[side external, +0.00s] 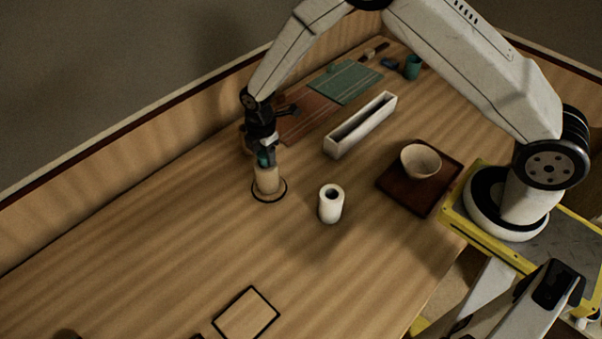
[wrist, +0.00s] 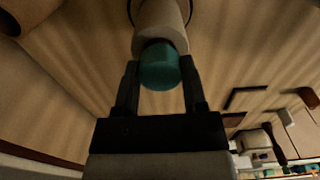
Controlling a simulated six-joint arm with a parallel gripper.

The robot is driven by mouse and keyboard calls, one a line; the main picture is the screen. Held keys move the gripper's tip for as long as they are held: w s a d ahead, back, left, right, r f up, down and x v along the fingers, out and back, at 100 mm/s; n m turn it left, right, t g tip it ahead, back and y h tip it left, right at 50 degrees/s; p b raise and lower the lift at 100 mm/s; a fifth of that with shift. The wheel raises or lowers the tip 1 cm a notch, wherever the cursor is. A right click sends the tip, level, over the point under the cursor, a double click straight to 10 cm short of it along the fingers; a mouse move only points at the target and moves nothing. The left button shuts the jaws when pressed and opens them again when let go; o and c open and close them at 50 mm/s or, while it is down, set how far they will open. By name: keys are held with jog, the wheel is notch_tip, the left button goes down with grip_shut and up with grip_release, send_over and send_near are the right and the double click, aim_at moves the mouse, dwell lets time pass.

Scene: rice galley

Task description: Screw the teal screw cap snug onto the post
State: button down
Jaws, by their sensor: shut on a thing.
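The teal screw cap (wrist: 160,70) sits between the two dark fingers of my gripper (wrist: 160,64) in the wrist view, at the end of the pale post (wrist: 160,22). In the side view the post (side external: 267,181) stands upright inside a black ring on the table. My gripper (side external: 264,154) points down over it, shut on the teal cap (side external: 264,159). Only a little of the cap shows there. The cap looks in line with the post and at its top; I cannot tell how far it is threaded.
A white hollow cylinder (side external: 331,205) stands right of the post. Behind are a long white trough (side external: 347,138), a green mat (side external: 346,83), a brown mat (side external: 307,116) and a teal cup (side external: 412,68). A bowl (side external: 420,161) stands on a dark tray (side external: 397,191). The front table is mostly clear.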

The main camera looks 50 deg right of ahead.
aim_at(265, 154)
jog(key=shift+f, duration=0.1)
jog(key=shift+c, duration=0.3)
grip_release()
jog(key=shift+r, duration=3.95)
